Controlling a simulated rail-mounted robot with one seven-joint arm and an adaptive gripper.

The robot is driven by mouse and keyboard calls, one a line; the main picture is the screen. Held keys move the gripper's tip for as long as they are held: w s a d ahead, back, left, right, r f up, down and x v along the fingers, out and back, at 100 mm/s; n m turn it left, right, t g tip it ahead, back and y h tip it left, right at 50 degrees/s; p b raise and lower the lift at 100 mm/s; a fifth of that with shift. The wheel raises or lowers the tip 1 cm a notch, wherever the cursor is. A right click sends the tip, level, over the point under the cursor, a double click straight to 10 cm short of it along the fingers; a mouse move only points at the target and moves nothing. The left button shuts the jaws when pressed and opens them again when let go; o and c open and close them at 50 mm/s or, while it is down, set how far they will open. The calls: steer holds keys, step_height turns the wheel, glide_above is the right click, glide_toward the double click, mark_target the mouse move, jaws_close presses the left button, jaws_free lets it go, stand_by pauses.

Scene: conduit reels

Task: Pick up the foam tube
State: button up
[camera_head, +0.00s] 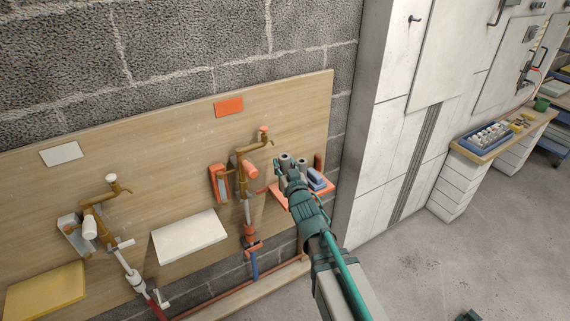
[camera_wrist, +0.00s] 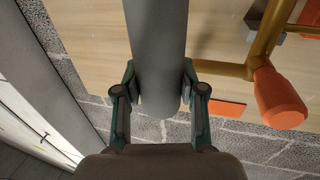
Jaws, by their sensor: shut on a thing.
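The foam tube (camera_wrist: 158,45) is a plain grey cylinder that runs up the middle of the wrist view. My gripper (camera_wrist: 158,82) has a finger on each side of it and is shut on it near its lower end. The tube's far end is cut off by the top of the picture. In the head view my gripper (camera_head: 287,178) is at the red shelf (camera_head: 281,198) on the wooden board. Two small grey cylinder ends show there; I cannot tell which one is held or whether the tube touches the shelf.
A blue item (camera_head: 316,178) sits on the shelf right of my gripper. A brass tap (camera_head: 255,147) with an orange handle (camera_wrist: 278,97) is close on the left in the head view. A white shelf (camera_head: 189,237) is further left. White cabinets (camera_head: 385,130) stand to the right, beside open floor.

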mark_target(282, 164)
steer(key=s, duration=0.1)
steer(key=s+r, duration=0.1)
steer(key=s+p, duration=0.1)
steer(key=shift+s+r, duration=0.2)
steer(key=shift+r, duration=0.15)
steer(key=s+r+p, duration=0.1)
steer(key=s+p, duration=0.1)
steer(key=p, duration=0.4)
steer(key=shift+r+p, duration=0.15)
steer(key=shift+p, duration=0.15)
steer(key=p, duration=0.4)
steer(key=shift+s+r+p, duration=0.15)
steer(key=shift+s+p, duration=0.1)
steer(key=shift+p, duration=0.1)
steer(key=s+p, duration=0.1)
steer(key=p, duration=0.3)
steer(key=shift+s+d+p, duration=0.15)
steer(key=shift+s+p, duration=0.05)
steer(key=shift+p, duration=0.2)
